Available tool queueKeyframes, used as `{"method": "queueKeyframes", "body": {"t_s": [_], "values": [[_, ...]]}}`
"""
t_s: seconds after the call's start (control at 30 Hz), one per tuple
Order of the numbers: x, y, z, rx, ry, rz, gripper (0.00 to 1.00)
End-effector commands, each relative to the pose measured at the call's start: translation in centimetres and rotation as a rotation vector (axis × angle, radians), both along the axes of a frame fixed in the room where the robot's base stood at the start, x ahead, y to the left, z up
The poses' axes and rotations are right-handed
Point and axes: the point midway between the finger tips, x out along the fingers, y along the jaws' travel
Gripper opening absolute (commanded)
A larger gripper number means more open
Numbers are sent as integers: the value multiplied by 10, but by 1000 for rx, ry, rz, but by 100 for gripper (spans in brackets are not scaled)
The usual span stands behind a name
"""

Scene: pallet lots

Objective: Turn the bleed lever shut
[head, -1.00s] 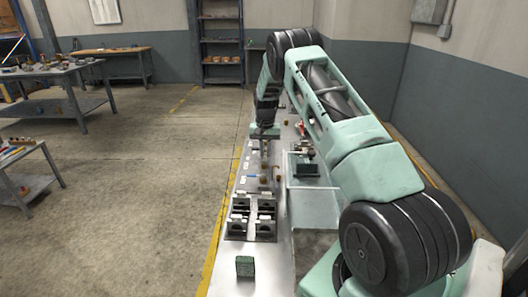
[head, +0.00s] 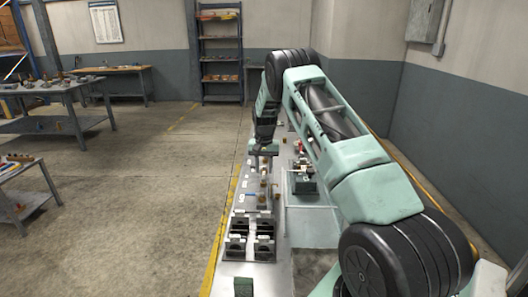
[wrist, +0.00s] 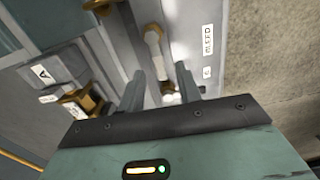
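The bleed lever (wrist: 156,58) shows in the wrist view as a pale bar with a brass-coloured round end, on a grey panel. A white BLEED label (wrist: 208,39) is to its right, with a smaller label (wrist: 206,73) below that. My gripper (wrist: 160,74) is open, with one finger on each side of the lever's lower part. I cannot tell whether either finger touches it. In the head view my gripper (head: 264,149) is low over the far part of the long bench, and the lever cannot be made out there.
A brass fitting (wrist: 80,103) near an A label (wrist: 41,73) is left of my gripper. In the head view the narrow bench (head: 228,278) carries dark fixtures (head: 237,246) and a green block (head: 243,287). Open floor (head: 150,190) lies to the left.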

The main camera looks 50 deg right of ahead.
Motion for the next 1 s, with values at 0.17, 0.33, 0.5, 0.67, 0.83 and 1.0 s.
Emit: {"method": "queueKeyframes", "body": {"t_s": [0.17,0.33,0.5,0.67,0.83,1.0], "values": [[1,-1,31,-3,-5,0,34],[1,-1,71,-5,-5,0,34],[1,0,111,-4,-5,0,34],[0,0,142,-2,-3,0,34],[0,0,161,-1,-2,0,34],[0,0,166,0,0,-1,34]]}}
